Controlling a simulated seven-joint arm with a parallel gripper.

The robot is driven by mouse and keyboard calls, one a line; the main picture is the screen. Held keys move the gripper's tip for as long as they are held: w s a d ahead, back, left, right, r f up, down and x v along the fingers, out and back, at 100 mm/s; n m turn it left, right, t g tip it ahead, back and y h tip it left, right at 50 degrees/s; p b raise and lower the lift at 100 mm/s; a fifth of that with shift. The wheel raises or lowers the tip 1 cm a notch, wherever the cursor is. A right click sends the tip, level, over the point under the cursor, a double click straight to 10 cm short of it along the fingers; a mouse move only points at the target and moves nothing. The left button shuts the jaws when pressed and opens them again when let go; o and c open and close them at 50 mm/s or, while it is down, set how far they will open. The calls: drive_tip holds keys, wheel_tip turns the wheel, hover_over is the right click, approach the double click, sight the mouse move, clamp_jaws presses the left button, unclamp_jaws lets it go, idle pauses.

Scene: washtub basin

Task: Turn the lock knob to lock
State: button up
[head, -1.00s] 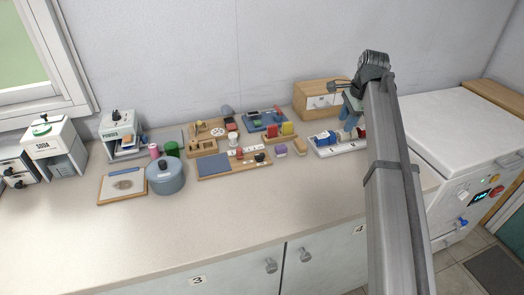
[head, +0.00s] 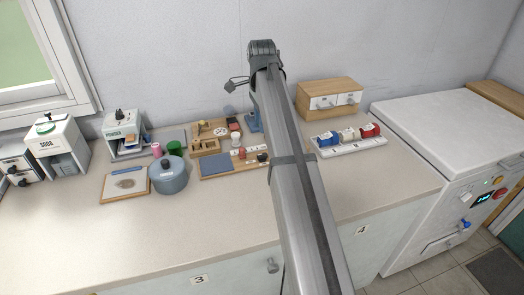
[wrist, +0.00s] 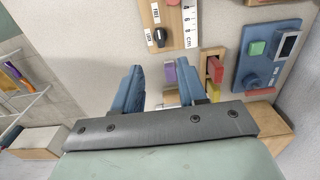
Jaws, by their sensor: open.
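The lock knob (wrist: 158,38) is a small black knob on a wooden board (wrist: 181,32) at the top of the wrist view, beside small FREE and LOCK labels. I cannot tell clearly which label it points to. In the head view the black knob (head: 262,157) sits at the board's right end, just left of my arm. My gripper (wrist: 158,66) has two blue fingers spread apart with nothing between them. In the wrist view the knob lies beyond the fingertips, apart from them. In the head view my arm hides most of the gripper.
A purple block (wrist: 169,71), red and yellow pieces and a blue panel (wrist: 268,55) lie near the fingers. A blue-grey pot (head: 168,175) stands left of the board. A wooden drawer box (head: 329,97) and a white tray with spools (head: 350,146) stand right. The front counter is clear.

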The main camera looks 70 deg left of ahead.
sight(262, 154)
wheel_tip(262, 154, down, 12)
drive_tip(key=shift+r, duration=0.1)
idle(0.4)
clamp_jaws()
idle(0.3)
